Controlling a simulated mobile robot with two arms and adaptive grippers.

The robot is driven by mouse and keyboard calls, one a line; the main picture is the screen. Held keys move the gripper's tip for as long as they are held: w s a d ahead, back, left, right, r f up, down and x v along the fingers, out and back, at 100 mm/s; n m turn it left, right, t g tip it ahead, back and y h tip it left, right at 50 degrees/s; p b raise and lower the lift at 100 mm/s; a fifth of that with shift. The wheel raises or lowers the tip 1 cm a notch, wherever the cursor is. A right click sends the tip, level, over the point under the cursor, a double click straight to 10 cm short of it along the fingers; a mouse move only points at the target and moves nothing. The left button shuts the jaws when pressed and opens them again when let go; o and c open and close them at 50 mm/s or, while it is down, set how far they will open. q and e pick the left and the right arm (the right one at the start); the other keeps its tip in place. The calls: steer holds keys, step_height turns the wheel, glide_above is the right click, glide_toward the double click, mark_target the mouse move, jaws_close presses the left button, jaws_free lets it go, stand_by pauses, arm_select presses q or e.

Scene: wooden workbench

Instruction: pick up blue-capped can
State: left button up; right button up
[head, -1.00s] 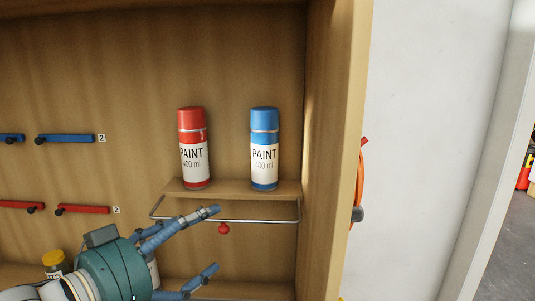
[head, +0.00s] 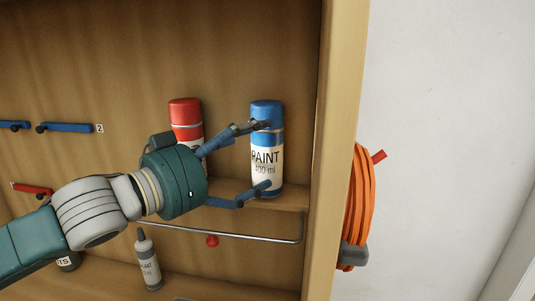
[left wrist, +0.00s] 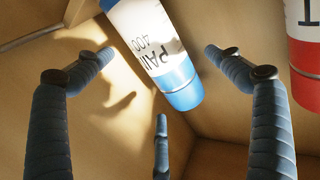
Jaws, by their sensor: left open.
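The blue-capped can (head: 267,160), labelled PAINT 400 ml, stands upright on a small wooden shelf (head: 294,197) in the head view. My left gripper (head: 264,155) is open, with its fingers reaching to the can's front and left side. One finger crosses the can near its cap and another near its lower label. In the left wrist view the can (left wrist: 155,50) lies between the spread fingers. I cannot tell whether any finger touches it. My right gripper is in neither view.
A red-capped can (head: 186,120) stands just left of the blue one, partly behind my gripper. A metal rail (head: 250,236) with a red knob runs below the shelf. The cabinet's side wall (head: 335,130) is close on the right. A small bottle (head: 148,262) stands below.

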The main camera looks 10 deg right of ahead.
mark_target(262, 146)
arm_select(q)
steer(key=p+x, duration=0.2)
steer(key=x, duration=0.2)
steer(key=shift+s+d+r, duration=0.15)
steer(key=shift+d, duration=0.15)
steer(key=shift+c, duration=0.7)
steer(key=c, duration=1.3)
steer(key=shift+c, duration=0.5)
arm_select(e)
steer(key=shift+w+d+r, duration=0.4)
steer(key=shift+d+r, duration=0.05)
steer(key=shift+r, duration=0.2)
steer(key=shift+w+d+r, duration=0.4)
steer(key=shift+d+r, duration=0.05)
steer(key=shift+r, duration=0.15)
